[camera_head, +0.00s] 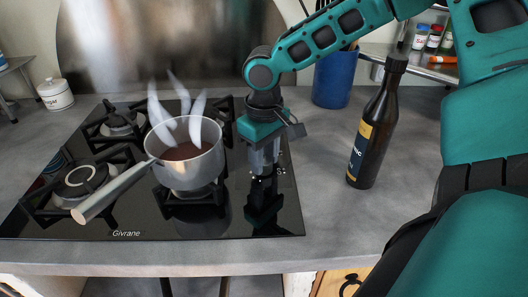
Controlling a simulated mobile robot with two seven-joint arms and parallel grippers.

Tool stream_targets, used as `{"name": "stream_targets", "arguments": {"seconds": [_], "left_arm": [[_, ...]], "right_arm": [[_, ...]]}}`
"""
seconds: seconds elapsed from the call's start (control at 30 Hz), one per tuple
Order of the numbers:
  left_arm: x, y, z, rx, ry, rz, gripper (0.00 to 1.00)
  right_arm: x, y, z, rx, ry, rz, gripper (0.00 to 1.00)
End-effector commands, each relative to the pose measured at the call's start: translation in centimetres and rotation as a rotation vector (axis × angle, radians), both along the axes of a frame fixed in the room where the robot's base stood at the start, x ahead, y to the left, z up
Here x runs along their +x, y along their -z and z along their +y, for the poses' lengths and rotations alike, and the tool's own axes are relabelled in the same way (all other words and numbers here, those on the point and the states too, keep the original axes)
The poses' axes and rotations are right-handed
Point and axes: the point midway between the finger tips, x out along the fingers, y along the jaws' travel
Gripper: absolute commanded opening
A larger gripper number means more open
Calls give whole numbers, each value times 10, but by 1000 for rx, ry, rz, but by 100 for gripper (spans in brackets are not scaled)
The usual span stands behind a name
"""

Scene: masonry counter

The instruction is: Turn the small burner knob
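My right gripper (262,178) points straight down over the right part of the black glass hob (265,226). Its fingertips are at or just above the glass, and whether they touch anything is unclear. The small burner knob cannot be made out clearly; the gripper covers that part of the hob. Small pale marks show on the glass just right of the fingers. The fingers look close together, but I cannot tell whether they are shut or hold a knob. My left gripper is not in view.
A steaming saucepan (188,172) stands on a burner left of my gripper, its handle pointing front left. A dark bottle (371,140) stands on the grey counter (325,205) to the right. A blue container (333,82) is behind. A white jar (55,95) stands back left.

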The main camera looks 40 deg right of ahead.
Motion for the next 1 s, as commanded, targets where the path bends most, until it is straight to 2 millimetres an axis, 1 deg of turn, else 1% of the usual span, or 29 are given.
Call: {"name": "stream_targets", "arguments": {"seconds": [0.03,0.27,0.47,0.57,0.67,0.73,1.0], "left_arm": [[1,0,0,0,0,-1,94],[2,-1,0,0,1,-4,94],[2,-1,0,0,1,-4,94],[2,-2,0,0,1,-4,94],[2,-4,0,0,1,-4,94],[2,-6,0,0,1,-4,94],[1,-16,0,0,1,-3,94]], "right_arm": [[0,0,0,0,2,0,41],[0,0,0,0,1,0,63],[0,0,0,0,0,0,63],[0,-3,0,1,0,-1,63],[1,-14,0,0,0,-3,63],[1,-27,0,2,1,-5,63],[1,-88,0,0,0,-5,63]]}}
